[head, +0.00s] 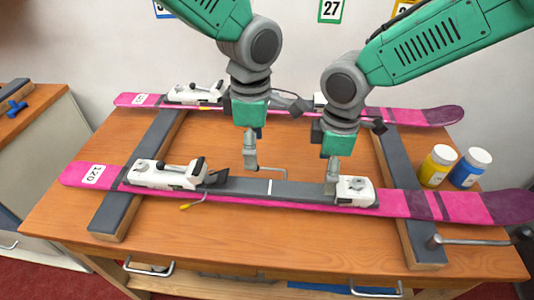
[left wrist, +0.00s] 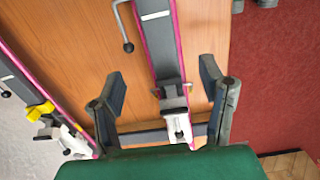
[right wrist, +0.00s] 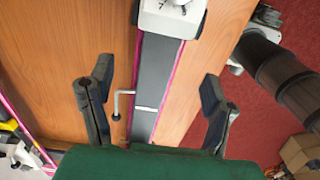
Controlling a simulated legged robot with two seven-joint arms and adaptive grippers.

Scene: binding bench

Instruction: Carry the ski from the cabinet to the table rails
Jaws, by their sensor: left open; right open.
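A pink ski (head: 447,206) with a dark middle plate, white bindings and a "120" label lies across the front of the table rails (head: 405,235). Its middle also shows in the left wrist view (left wrist: 165,50) and the right wrist view (right wrist: 150,75). A second pink ski (head: 425,116) lies across the rails farther back. My left gripper (head: 250,140) is open and empty above the front ski, towards the left binding (head: 165,175). My right gripper (head: 335,165) is open and empty beside the right binding (head: 358,191). Both wrist views show the front ski between spread fingers, not gripped.
A thin grey crank (head: 268,169) sits behind the front ski. Yellow (head: 437,167) and blue (head: 470,168) jars stand at the right. A wooden-topped cabinet (head: 38,105) at far left holds a blue tool (head: 13,109). Bare table (head: 200,150) shows between the skis.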

